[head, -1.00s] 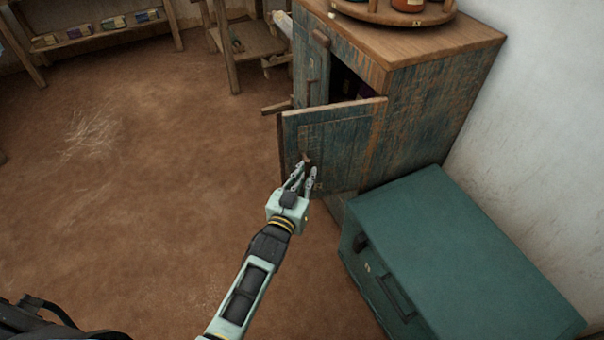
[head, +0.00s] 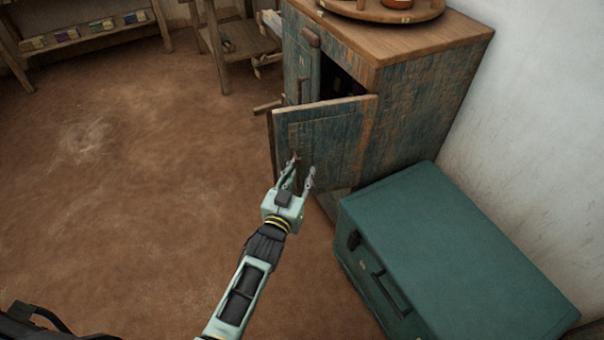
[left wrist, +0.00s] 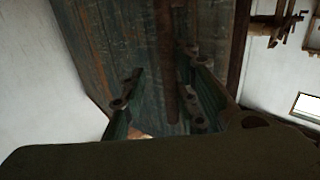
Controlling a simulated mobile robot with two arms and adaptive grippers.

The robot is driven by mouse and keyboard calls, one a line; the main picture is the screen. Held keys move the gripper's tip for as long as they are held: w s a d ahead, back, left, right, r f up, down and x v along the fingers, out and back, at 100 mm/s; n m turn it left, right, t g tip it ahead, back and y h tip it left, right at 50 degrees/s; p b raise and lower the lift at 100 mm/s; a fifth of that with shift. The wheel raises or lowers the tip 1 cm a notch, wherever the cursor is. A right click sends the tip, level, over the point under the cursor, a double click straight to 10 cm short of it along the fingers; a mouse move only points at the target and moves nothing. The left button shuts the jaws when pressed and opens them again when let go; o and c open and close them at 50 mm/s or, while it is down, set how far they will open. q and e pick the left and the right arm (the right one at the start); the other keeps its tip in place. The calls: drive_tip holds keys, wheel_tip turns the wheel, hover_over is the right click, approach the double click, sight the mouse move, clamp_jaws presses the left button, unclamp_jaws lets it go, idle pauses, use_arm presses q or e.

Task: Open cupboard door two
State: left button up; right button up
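The blue-green wooden cupboard (head: 425,110) has its right-hand door (head: 335,135) standing open, swung out toward me. I cannot read a number on this door. The cupboard's left-hand door (head: 300,70) looks shut. My left gripper (head: 301,170) is at the lower part of the open door's face, fingers spread. In the left wrist view, a dark upright bar (left wrist: 166,70), probably the door handle, shows between the two open fingers (left wrist: 160,100). I cannot tell whether a finger touches it. My right gripper is not in view.
A green chest (head: 450,250) stands close to the right of my left arm, in front of the cupboard. A round wooden tray (head: 385,14) is on the cupboard top. A wooden stand (head: 225,45) is behind. The earth floor at left is clear.

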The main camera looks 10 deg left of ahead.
use_arm(q)
drive_tip(key=shift+a+r, duration=0.1)
drive_tip(key=shift+r, duration=0.5)
drive_tip(key=shift+s+f, duration=0.1)
drive_tip(key=shift+s, duration=0.1)
drive_tip(key=s+a, duration=0.1)
drive_tip(key=s, duration=1)
drive_tip(key=shift+s+a+f, duration=0.15)
drive_tip(key=shift+s+f, duration=0.1)
drive_tip(key=shift+f, duration=0.15)
